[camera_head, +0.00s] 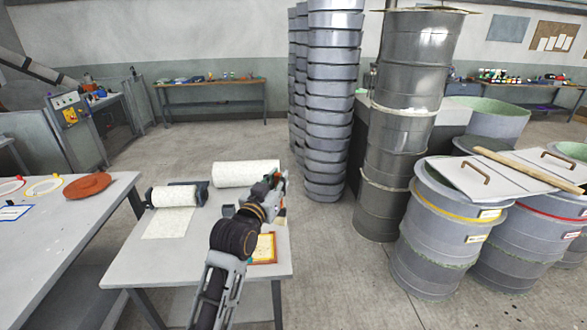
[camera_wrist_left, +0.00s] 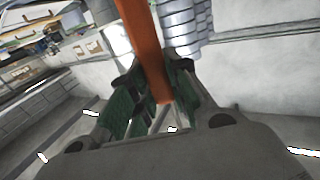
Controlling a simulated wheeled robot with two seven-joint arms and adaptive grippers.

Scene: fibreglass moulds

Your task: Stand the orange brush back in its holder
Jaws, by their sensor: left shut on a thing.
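My left gripper (camera_head: 277,181) is above the far right part of the small grey table, at the end of my arm. In the left wrist view the left gripper (camera_wrist_left: 160,92) has its green-padded fingers closed on a long orange bar (camera_wrist_left: 146,45), which looks like the orange brush's handle. The bar runs up out of the picture, so its bristles are not seen there. In the head view the gripper and arm hide most of it. I cannot make out the brush holder for certain; the arm covers part of the table. My right gripper is not in view.
The small table (camera_head: 130,268) bears a cream roll (camera_head: 247,173), a smaller roll on a dark stand (camera_head: 172,196) and an orange-framed panel (camera_head: 265,249). Another table with an orange-brown disc (camera_head: 88,186) stands left. Stacked drums (camera_head: 395,143) and lidded barrels (camera_head: 435,245) stand right.

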